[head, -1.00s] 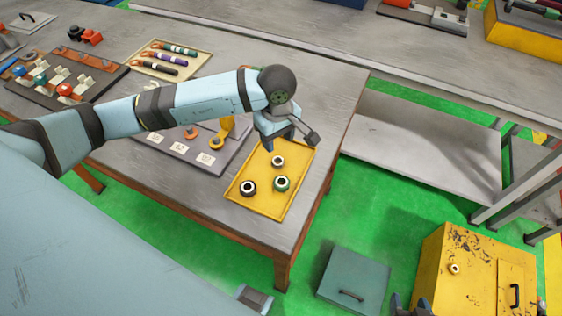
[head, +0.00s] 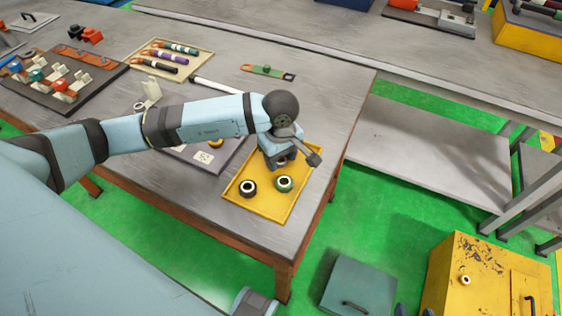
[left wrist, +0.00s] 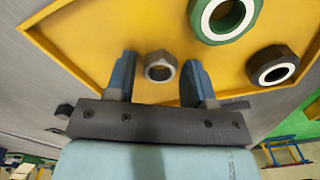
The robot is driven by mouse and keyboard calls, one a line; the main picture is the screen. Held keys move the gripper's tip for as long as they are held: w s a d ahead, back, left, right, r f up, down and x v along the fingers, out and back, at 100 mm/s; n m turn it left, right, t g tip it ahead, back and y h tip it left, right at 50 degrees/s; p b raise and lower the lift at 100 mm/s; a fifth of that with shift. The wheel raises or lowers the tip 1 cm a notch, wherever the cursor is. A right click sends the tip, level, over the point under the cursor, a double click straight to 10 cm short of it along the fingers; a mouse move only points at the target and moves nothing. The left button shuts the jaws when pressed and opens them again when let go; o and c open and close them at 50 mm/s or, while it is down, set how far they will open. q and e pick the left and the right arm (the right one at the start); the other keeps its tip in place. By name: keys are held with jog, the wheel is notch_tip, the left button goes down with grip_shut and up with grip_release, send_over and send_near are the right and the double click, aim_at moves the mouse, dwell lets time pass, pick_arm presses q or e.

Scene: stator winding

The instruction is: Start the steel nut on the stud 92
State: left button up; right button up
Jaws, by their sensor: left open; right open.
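The steel nut (left wrist: 160,66) lies in the yellow tray (head: 289,206) and shows between the fingers of my left gripper (left wrist: 158,78) in the left wrist view. The fingers are open, one on each side of it; I cannot tell whether they touch it. My right gripper (head: 414,311) shows only as open fingertips at the bottom edge. A grey plate (head: 232,150) with white labels is partly behind my left arm; no number is readable, and I cannot pick out stud 92.
A dark nut (head: 248,187) and a green-ringed nut (head: 284,183) lie in the tray's near part. A beige tray of coloured-handled tools (head: 176,57) and a dark rack (head: 65,82) stand farther left. A green tool (head: 267,72) lies on open table behind my arm.

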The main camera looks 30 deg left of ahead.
pick_arm(q)
jog(key=c, duration=0.7)
notch_tip(320, 180, up, 9)
jog(key=p, duration=0.4)
jog(key=shift+w, duration=0.1)
dwell(0.3)
